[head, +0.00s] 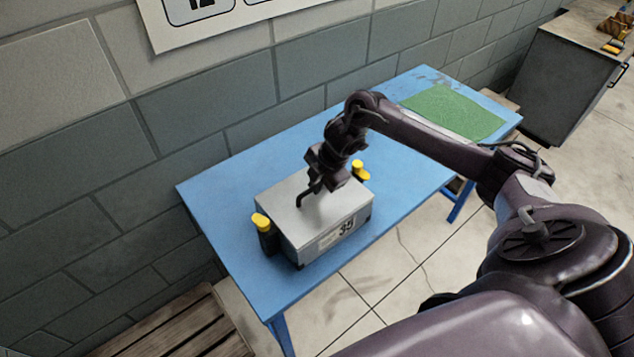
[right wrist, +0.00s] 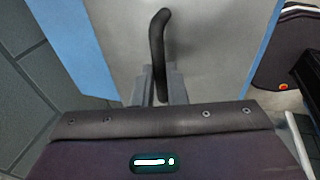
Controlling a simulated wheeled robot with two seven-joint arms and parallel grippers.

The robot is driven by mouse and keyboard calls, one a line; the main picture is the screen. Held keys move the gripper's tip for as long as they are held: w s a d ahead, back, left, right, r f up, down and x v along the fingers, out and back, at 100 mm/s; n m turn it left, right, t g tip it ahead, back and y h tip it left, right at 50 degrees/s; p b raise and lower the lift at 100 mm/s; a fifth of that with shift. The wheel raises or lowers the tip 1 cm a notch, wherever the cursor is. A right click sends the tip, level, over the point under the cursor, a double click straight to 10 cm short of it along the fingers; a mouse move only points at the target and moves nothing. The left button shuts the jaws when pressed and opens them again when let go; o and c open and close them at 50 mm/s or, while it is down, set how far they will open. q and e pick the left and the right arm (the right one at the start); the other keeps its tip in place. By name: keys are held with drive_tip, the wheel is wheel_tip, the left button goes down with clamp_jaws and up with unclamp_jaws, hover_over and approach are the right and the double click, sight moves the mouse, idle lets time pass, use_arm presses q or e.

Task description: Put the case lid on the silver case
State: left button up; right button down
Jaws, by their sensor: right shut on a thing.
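The silver case (head: 343,235), with a label reading 35 on its front, stands on the blue table. The grey case lid (head: 285,202) covers its top and lines up closely with its sides. I cannot tell whether a thin gap is left between them. The lid has a dark bent handle (head: 301,201). My right gripper (head: 315,184) is shut on this handle from above. In the right wrist view the handle (right wrist: 157,40) runs between the fingers (right wrist: 160,84), over the pale lid (right wrist: 215,45). My left gripper is not in view.
Dark posts with yellow tops stand at the case's left (head: 262,222) and far right (head: 359,170). The blue table (head: 225,195) has a green mat (head: 453,112) at its far end. A block wall runs behind. A wooden pallet (head: 180,330) lies lower left; a dark cabinet (head: 565,75) stands upper right.

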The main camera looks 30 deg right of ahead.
sight(326, 200)
drive_tip(key=shift+f, duration=0.15)
drive_tip(key=c, duration=1.5)
unclamp_jaws()
drive_tip(key=shift+o, duration=0.2)
drive_tip(key=shift+r, duration=0.45)
drive_tip(key=v, duration=1.1)
drive_tip(key=shift+s+r+b, duration=0.25)
drive_tip(key=shift+r+b, duration=0.05)
